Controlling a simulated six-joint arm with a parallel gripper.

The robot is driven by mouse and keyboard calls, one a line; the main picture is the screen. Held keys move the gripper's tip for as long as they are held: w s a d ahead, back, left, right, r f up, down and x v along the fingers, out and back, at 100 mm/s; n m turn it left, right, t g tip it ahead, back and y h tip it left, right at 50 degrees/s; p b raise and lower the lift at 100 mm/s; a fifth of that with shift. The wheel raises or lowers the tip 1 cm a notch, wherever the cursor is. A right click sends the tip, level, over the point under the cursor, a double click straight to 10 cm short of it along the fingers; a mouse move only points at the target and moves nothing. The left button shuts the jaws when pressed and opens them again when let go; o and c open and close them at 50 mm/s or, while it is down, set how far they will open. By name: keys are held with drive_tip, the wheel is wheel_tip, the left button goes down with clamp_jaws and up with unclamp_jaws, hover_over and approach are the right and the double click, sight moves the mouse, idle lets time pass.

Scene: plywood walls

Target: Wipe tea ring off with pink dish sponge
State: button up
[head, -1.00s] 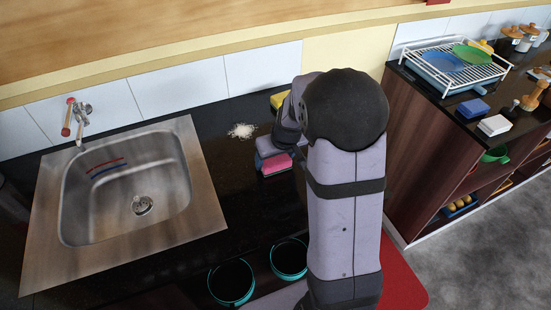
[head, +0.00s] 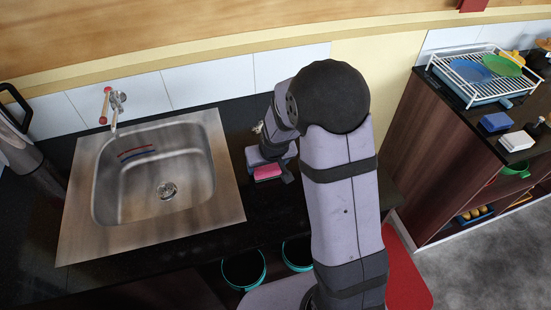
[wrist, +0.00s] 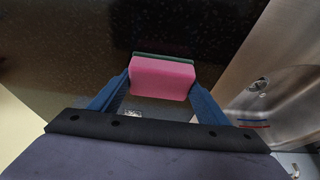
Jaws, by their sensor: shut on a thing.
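The pink dish sponge (wrist: 161,78) has a dark green scouring side. My gripper (wrist: 161,88) is shut on it, with a blue finger at each end. In the head view the sponge (head: 267,172) shows below my wrist, over the dark counter right of the sink. I cannot tell whether it touches the counter. I cannot make out a tea ring in either view; my arm hides part of the counter.
The steel sink (head: 84,220) lies left of my gripper. A small pale patch (head: 258,128) shows beside my wrist. Two teal-rimmed round containers (head: 243,284) stand below the counter front. A dark wood shelf unit (head: 440,165) with a dish rack (head: 490,75) is at right.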

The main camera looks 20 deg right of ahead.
wheel_tip(320, 180, up, 2)
drive_tip(key=shift+a+r+p, duration=0.15)
drive_tip(key=shift+r+p, duration=0.1)
drive_tip(key=shift+p, duration=0.35)
drive_tip(key=shift+r+p, duration=0.65)
drive_tip(key=shift+r, duration=0.1)
drive_tip(key=shift+r+p, duration=1.6)
drive_tip(key=shift+r, duration=0.45)
